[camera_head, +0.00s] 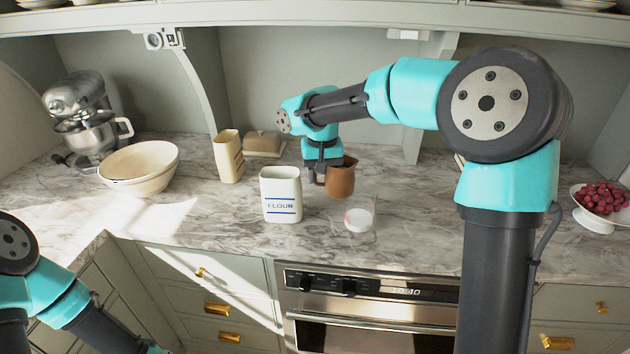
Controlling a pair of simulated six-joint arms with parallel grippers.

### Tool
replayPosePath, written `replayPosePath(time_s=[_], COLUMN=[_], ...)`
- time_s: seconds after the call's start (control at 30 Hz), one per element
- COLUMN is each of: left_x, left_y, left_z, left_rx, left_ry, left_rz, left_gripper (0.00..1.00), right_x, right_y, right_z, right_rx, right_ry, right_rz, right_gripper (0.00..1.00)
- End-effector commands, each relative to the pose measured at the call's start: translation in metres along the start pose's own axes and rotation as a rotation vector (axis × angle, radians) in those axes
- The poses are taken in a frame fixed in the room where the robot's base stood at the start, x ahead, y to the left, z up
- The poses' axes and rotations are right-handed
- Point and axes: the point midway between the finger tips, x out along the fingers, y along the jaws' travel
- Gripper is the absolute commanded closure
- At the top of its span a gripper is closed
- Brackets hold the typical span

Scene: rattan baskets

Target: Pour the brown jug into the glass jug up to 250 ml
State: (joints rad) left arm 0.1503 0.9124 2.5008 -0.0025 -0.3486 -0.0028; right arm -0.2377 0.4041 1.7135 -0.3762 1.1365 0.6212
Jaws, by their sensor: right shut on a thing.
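The brown jug (341,181) is in the middle of the marble counter, behind and a little left of the glass jug. My right gripper (321,178) is shut on it at its left side. The jug looks upright; whether its base touches the counter I cannot tell. The clear glass jug (360,218) stands near the counter's front edge with white contents low inside it. Its markings are too small to read. My left arm shows at the lower left, but its gripper is not in view.
A white flour canister (281,196) stands left of the glass jug. Behind it are a cream container (228,157) and a butter dish (264,144). A cream bowl (139,168) and stand mixer (88,120) are at left. A raspberry dish (598,205) is at right.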

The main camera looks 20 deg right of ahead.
Motion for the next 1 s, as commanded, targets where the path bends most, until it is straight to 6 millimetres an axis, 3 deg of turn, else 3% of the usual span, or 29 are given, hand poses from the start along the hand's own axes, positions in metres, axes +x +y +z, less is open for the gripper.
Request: replayPosePath(time_s=[0.3,1.0], left_x=[0.000,0.000], left_y=[0.000,0.000], left_z=[0.000,0.000], left_rx=[0.000,0.000], left_ry=[0.000,0.000], left_rz=[0.000,0.000], left_gripper=[0.05,0.05], right_x=[-0.004,-0.005], right_y=[0.027,0.027], right_z=[-0.026,-0.027], right_rx=[0.205,0.209], right_ry=[0.001,0.006], right_rz=[-0.005,-0.037], right_gripper=[0.89,0.89])
